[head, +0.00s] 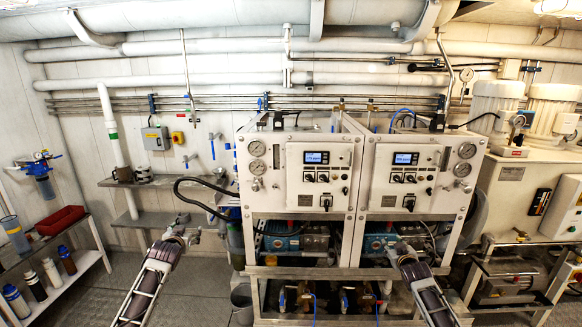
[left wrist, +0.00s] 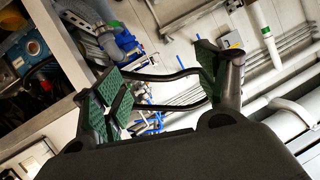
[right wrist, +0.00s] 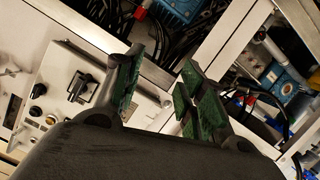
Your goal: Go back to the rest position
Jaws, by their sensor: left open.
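My left gripper (head: 190,230) is in front of the left side of the twin watermaker unit (head: 357,165) in the head view. In the left wrist view its green-padded fingers (left wrist: 160,78) stand wide apart with nothing between them. My right gripper (head: 402,250) is in front of the lower right part of the unit. In the right wrist view its fingers (right wrist: 164,68) are apart, with a narrower gap and nothing held. The unit has two white panels with displays, gauges and black knobs.
A shelf with bottles (head: 60,290) and a red tray (head: 60,220) stands at the left. A wall shelf (head: 160,181) is behind my left gripper. Pumps and tanks (head: 510,190) fill the right side. Open floor (head: 195,285) shows between the left shelf and the unit.

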